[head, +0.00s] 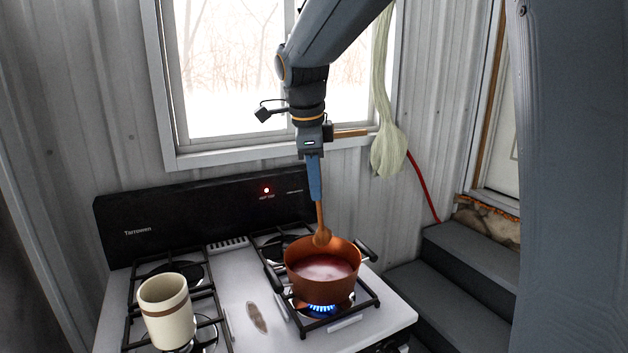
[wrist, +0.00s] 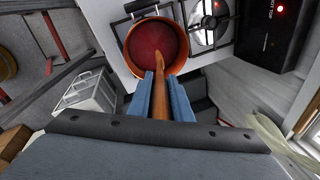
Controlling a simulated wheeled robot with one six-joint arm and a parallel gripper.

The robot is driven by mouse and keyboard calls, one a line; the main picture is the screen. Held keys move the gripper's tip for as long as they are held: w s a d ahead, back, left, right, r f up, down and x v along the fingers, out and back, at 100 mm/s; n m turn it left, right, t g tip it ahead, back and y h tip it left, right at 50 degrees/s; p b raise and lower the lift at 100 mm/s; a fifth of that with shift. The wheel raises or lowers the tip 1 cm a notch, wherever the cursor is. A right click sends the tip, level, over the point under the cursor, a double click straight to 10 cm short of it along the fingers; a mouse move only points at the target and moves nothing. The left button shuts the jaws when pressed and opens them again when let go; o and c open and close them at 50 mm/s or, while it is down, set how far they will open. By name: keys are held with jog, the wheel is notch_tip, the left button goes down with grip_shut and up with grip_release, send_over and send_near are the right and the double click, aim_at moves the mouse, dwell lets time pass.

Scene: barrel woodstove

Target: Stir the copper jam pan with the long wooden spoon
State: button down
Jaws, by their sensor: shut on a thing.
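The copper jam pan (head: 300,280) stands on the front right burner with dark red jam (head: 322,266) inside. It also shows in the wrist view (wrist: 183,62). My gripper (head: 314,190) is shut on the handle of the long wooden spoon (head: 323,236). The spoon hangs nearly upright, bowl down, at the far side of the pan's mouth. In the wrist view, the fingers (wrist: 160,90) clasp the spoon (wrist: 160,66), and its bowl overlaps the pan's interior. I cannot tell whether the bowl touches the jam.
A blue flame (head: 322,308) burns under the pan. A cream crock (head: 165,308) stands at the front left of the stove, and a spoon rest (head: 257,317) lies between. The stove backguard (head: 200,214) and window are behind.

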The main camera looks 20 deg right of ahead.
jog(key=s+a+b+x, duration=0.1)
jog(key=s+b+x, duration=0.1)
jog(key=b+x, duration=0.4)
jog(key=shift+a+b+x, duration=0.35)
jog(key=shift+a+x, duration=0.05)
jog(key=shift+x, duration=2.45)
jog(key=shift+s+d, duration=0.1)
jog(key=shift+d, duration=0.05)
